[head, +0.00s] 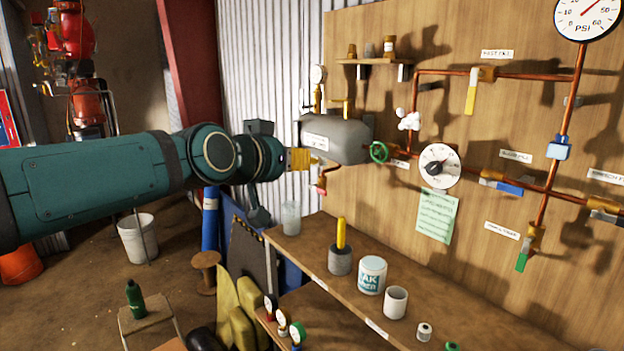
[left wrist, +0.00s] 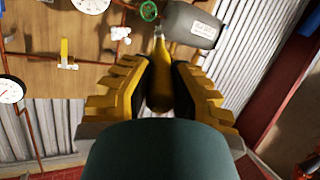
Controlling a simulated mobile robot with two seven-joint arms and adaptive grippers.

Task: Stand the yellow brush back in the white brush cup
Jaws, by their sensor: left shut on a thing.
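My left gripper (head: 298,158) is raised in front of the grey tank, above the far end of the shelf. In the left wrist view its yellow fingers (left wrist: 158,88) are shut on a tapered, dull yellow thing, which looks like the handle of the yellow brush (left wrist: 159,72). Its near part is hidden by the gripper; in the head view I cannot make it out clearly. A plain white cup (head: 395,302) stands upright on the shelf, below and to the right of the gripper; it looks empty. My right gripper is not in view.
The grey tank (head: 340,138), green handwheel (head: 378,152) and copper pipes (head: 452,170) jut from the board.

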